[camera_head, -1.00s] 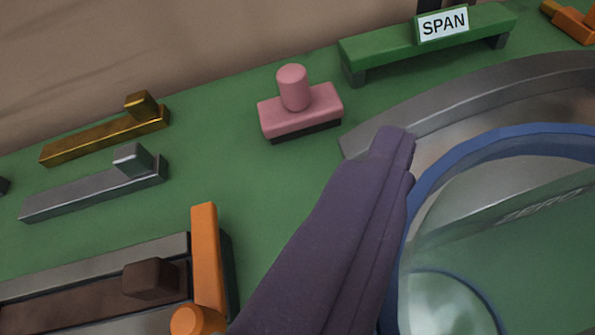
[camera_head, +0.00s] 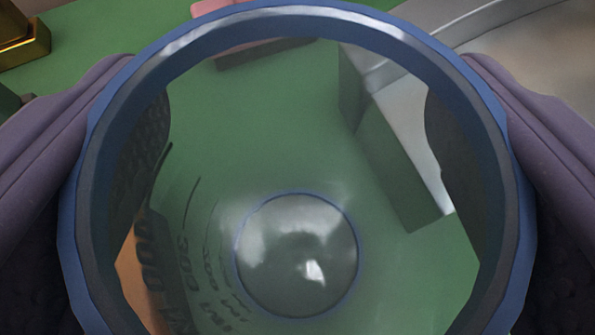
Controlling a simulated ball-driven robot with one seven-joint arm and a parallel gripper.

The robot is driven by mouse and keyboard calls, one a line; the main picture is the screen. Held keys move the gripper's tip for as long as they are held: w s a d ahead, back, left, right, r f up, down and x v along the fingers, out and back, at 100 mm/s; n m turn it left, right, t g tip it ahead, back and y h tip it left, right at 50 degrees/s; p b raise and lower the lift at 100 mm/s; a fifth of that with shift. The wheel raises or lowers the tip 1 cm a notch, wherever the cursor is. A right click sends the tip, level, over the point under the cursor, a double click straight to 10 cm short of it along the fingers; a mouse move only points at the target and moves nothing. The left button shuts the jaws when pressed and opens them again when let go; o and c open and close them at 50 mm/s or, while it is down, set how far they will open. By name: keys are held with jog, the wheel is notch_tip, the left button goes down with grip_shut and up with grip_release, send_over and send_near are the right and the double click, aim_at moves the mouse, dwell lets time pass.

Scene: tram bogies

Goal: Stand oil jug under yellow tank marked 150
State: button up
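The oil jug (camera_head: 298,22), clear with a blue rim and dark printed markings, fills the middle of the view. I look down into it and see its round bottom. My gripper (camera_head: 298,135) has one purple finger on each side of the jug. No gap shows between fingers and jug, and the dark pads show through the clear wall on both sides, so it looks shut on the jug. Whether the jug rests on the green surface or hangs above it cannot be told. No yellow tank and no 150 mark are in view.
The green bench (camera_head: 100,42) lies below. A pink block (camera_head: 230,12) is just beyond the jug. A grey metal tray-like edge (camera_head: 470,45) is close on the right. A brass piece (camera_head: 30,45) is at the upper left. Something orange shows through the jug at lower left.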

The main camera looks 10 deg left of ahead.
jog(key=shift+f, duration=0.1)
jog(key=shift+f, duration=0.15)
jog(key=o, duration=1.4)
